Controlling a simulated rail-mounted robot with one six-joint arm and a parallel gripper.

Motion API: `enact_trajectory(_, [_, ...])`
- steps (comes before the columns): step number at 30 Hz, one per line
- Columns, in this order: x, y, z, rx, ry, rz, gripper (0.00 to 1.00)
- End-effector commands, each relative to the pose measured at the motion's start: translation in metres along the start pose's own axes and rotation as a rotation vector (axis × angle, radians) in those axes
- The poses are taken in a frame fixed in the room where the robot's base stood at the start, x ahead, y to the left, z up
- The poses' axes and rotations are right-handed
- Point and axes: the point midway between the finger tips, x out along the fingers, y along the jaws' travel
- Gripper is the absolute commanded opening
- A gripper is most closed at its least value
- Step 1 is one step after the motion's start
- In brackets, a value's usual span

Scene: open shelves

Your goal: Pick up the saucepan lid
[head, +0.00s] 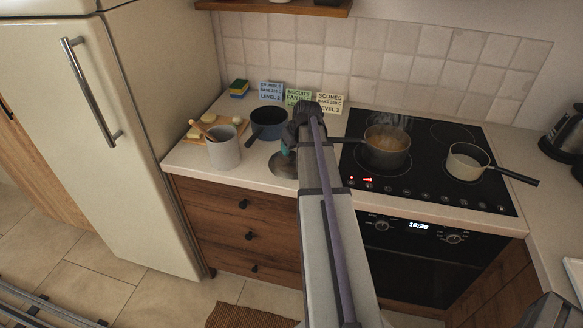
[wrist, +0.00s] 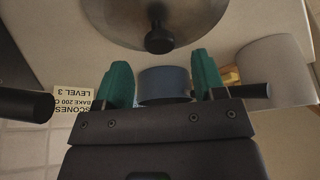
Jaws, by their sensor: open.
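The saucepan lid is a round steel disc with a dark knob (wrist: 159,40). In the head view the lid (head: 281,167) lies on the counter left of the hob, partly hidden by my arm. The wrist view shows the lid (wrist: 205,18) at the top, cut off by the frame edge. My gripper (wrist: 162,70) has two teal fingers, spread apart with nothing held between them. The knob is just beyond the fingertips and roughly centred between them, not touching as far as I can tell. In the head view my gripper (head: 286,147) is over the lid, largely covered by the arm.
A blue pan (head: 268,122) and a grey pot (head: 223,152) stand left of the lid. A steaming saucepan (head: 386,152) and a cream saucepan (head: 467,162) are on the hob (head: 430,185). Recipe cards (head: 330,102) stand at the back wall.

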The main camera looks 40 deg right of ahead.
Motion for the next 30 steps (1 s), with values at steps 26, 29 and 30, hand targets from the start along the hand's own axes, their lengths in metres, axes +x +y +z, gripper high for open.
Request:
enact_trajectory(26, [0.046,0.0,0.003,0.0,0.0,0.0,0.24])
enact_trajectory(29, [0.046,0.0,0.003,0.0,0.0,0.0,0.15])
enact_trajectory(30, [0.046,0.0,0.002,0.0,0.0,0.0,0.11])
